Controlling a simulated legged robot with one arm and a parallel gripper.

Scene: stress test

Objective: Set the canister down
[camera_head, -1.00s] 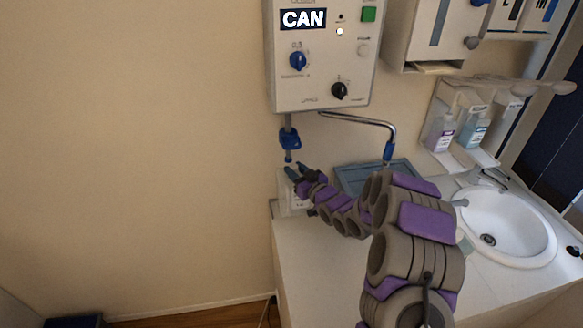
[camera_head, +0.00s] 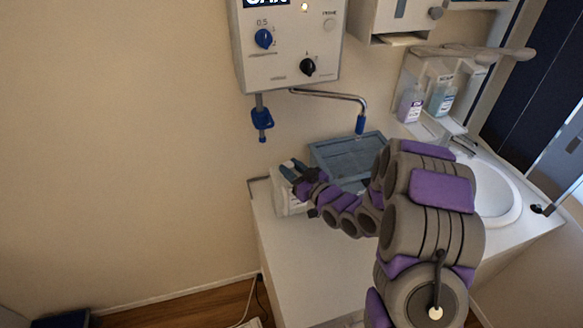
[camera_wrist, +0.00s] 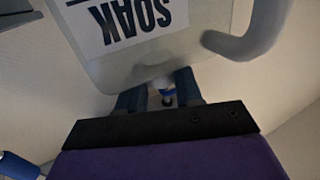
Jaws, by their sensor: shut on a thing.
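A whitish canister (camera_head: 286,199) is at the back left corner of the white counter, mostly behind my gripper in the head view. In the wrist view the canister (camera_wrist: 150,50) fills the top, with a white label that reads "SOAK" upside down and a curved handle at the right. My gripper (camera_head: 293,168) is shut on the canister near its top. Its dark blue fingers (camera_wrist: 160,90) show in the wrist view, on either side of a small blue and white part. I cannot tell whether the canister's base touches the counter.
A grey-blue tray (camera_head: 348,150) lies just right of the canister. A wall dispenser box (camera_head: 290,45) with a blue nozzle (camera_head: 262,122) and a bent metal spout (camera_head: 335,96) hangs above. A sink (camera_head: 495,195) is at the right. The front counter (camera_head: 300,255) is clear.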

